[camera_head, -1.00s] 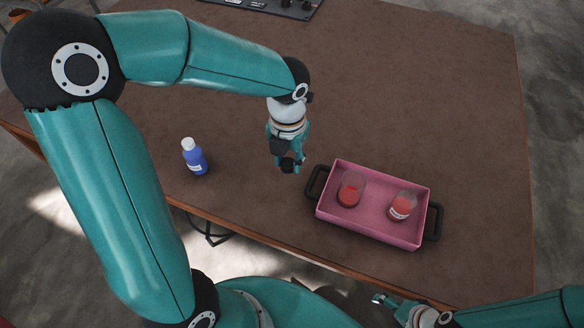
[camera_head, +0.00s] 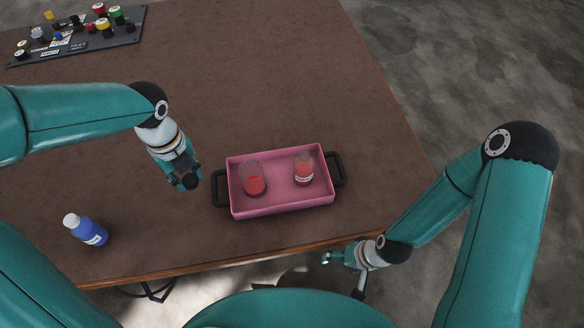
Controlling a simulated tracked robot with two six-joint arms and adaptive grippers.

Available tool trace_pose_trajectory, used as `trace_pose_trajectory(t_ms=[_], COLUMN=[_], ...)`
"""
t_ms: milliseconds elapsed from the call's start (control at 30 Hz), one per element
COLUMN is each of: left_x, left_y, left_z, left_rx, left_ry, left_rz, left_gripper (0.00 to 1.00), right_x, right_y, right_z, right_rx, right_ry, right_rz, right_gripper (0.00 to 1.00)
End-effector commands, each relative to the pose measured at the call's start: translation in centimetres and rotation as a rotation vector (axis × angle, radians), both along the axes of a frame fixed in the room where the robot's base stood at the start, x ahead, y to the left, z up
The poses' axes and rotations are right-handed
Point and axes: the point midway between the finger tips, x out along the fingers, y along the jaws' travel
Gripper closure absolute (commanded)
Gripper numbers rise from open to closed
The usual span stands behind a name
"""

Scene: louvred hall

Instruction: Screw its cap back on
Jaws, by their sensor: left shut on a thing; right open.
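My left gripper (camera_head: 189,181) is shut on a small dark round thing, which looks like a cap; the fingers hide part of it. It is above the table, just left of the pink tray (camera_head: 284,207). In the tray stand two clear containers with red contents: a left jar (camera_head: 253,180) and a right jar (camera_head: 304,171) with a white label. I see no cap on the left jar; the right jar's top is too small to judge. My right gripper (camera_head: 337,258) is open and empty, off the table's front edge.
The tray has a black handle at each end. A dark panel (camera_head: 118,39) with several coloured knobs or caps lies at the table's far left. The brown table (camera_head: 260,90) is clear behind the tray. Its front edge runs close below the tray.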

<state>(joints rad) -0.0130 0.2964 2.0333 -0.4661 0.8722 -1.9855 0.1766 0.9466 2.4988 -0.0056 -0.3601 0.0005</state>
Motion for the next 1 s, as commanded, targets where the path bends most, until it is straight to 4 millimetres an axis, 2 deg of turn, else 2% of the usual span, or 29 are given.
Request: trace_pose_trajectory(t_ms=[700, 900, 1000], left_x=[6.1, 7.1, 7.4], left_y=[-3.3, -4.0, -4.2], left_z=[-5.8, -7.1, -7.5], left_rx=[0.001, 0.0, 0.0], left_ry=[-0.002, -0.001, -0.002], left_rz=[1.757, 2.123, 2.232], left_gripper=[0.77, 0.77, 0.77], right_x=[0.0, 0.0, 0.0], right_y=[0.0, 0.0, 0.0], right_z=[0.0, 0.0, 0.0], right_rx=[0.0, 0.0, 0.0], right_ry=[0.0, 0.0, 0.0], right_rz=[0.0, 0.0, 0.0], right_gripper=[0.15, 0.15, 0.15])
